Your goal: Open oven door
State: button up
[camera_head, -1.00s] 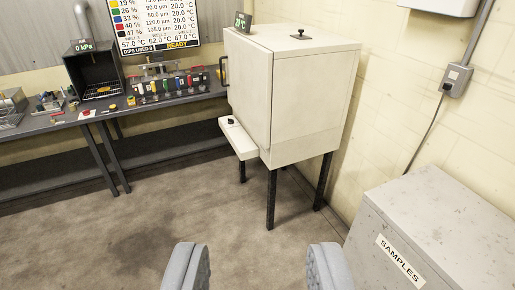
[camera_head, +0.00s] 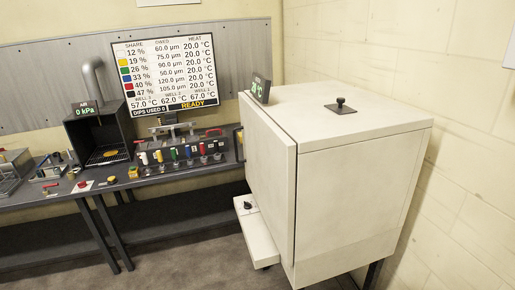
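The oven is a cream-white box cabinet (camera_head: 360,185) on dark legs, right of centre in the head view. Its door (camera_head: 268,175) is the panel on the left face and looks shut, seen at a steep angle. A dark handle (camera_head: 238,143) shows at the door's far left edge. A small display (camera_head: 260,90) stands on top, and a dark knob on a plate (camera_head: 341,105) sits on the roof. A white ledge with a black knob (camera_head: 257,232) juts out below the door. My gripper is out of the picture.
A dark workbench (camera_head: 45,207) runs along the back wall at left, bearing a black chamber (camera_head: 105,135) and a rack of coloured items (camera_head: 185,150). A readout screen (camera_head: 165,70) hangs above. Bare floor (camera_head: 190,265) shows in front of the bench.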

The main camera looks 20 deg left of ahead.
aim_at(269, 160)
jog(key=u, duration=0.2)
jog(key=i, duration=1.4)
jog(key=u, duration=0.8)
jog(key=i, duration=1.3)
jog(key=u, duration=0.45)
